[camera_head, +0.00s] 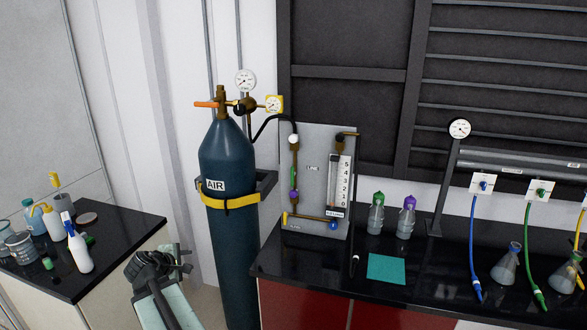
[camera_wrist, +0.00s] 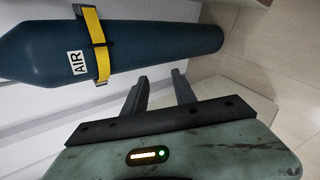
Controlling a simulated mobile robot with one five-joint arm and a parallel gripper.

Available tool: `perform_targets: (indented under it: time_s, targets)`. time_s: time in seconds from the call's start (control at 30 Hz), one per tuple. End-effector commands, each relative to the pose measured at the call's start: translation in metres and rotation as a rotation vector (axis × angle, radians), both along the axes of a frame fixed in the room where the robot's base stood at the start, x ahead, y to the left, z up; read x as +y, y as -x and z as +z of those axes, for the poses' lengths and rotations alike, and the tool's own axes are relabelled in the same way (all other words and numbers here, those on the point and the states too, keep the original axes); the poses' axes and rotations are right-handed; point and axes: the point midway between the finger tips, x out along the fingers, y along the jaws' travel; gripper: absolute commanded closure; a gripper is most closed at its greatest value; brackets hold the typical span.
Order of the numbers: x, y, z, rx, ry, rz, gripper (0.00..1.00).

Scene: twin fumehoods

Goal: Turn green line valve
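A green hose (camera_head: 532,265) hangs from a white wall plate (camera_head: 540,187) at the right in the head view. A small green valve knob (camera_head: 541,192) sits on that plate, above the hose. In the wrist view my gripper (camera_wrist: 160,88) has its two dark fingers apart with nothing between them. It is near the blue AIR cylinder (camera_wrist: 130,50), far to the left of the green line. The valve is not in the wrist view.
A flowmeter panel (camera_head: 320,150), two small bottles, a teal mat (camera_head: 386,269) and flasks stand on the right black bench (camera_head: 320,275). A blue hose (camera_head: 474,250) hangs left of the green one, a yellow one right. Bottles crowd the left bench (camera_head: 125,245).

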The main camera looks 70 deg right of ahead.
Motion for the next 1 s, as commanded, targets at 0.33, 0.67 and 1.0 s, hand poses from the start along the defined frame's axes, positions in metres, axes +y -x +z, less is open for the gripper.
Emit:
perform_targets:
  time_s: [0.33, 0.67, 1.0]
  targets:
    - [-0.248, 0.212, 0.175, 0.978, 0.678, 0.254, 0.67]
    - [-0.269, 0.242, 0.189, 1.190, 0.728, 0.314, 0.67]
    - [-0.320, 0.238, 0.189, 1.185, 0.724, 0.311, 0.67]
